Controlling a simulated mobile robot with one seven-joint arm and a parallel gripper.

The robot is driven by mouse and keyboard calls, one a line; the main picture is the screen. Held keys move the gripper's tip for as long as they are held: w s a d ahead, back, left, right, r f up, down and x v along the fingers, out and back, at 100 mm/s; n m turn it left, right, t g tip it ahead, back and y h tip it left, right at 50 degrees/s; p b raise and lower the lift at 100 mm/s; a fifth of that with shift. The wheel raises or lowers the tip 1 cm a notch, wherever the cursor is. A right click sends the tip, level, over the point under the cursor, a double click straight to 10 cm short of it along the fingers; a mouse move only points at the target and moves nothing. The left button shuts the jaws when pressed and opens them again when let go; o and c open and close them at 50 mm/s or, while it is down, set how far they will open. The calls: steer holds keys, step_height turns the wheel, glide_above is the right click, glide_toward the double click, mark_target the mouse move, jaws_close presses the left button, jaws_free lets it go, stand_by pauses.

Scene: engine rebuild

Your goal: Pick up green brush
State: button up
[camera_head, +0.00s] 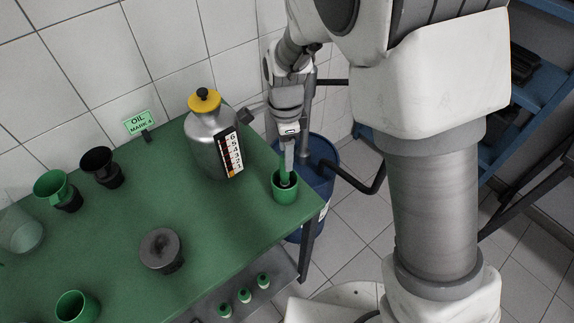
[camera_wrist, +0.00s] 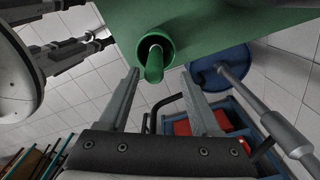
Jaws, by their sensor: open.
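The green brush (camera_head: 285,173) stands in a green cup (camera_head: 285,194) at the right corner of the green table, its handle pointing up. In the wrist view the brush handle (camera_wrist: 154,68) sticks out of the cup (camera_wrist: 168,45) towards me. My gripper (camera_head: 288,160) is just above the cup, beside the handle. In the wrist view my gripper (camera_wrist: 160,76) is open, with one finger on each side of the handle's line and a gap to both. The brush's lower end is mostly hidden inside the cup.
A metal oil can (camera_head: 208,145) with a yellow cap stands left of the cup. A blue barrel (camera_head: 318,178) is behind the table corner. Black and green funnels, a green cup (camera_head: 77,307) and an oil sign (camera_head: 139,123) are farther left. Small green bottles (camera_head: 245,296) sit on a lower shelf.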

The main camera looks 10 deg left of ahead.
mark_target(285, 177)
steer(key=f, duration=0.6)
steer(key=shift+s+f, duration=0.2)
steer(key=shift+s, duration=0.2)
jaws_close()
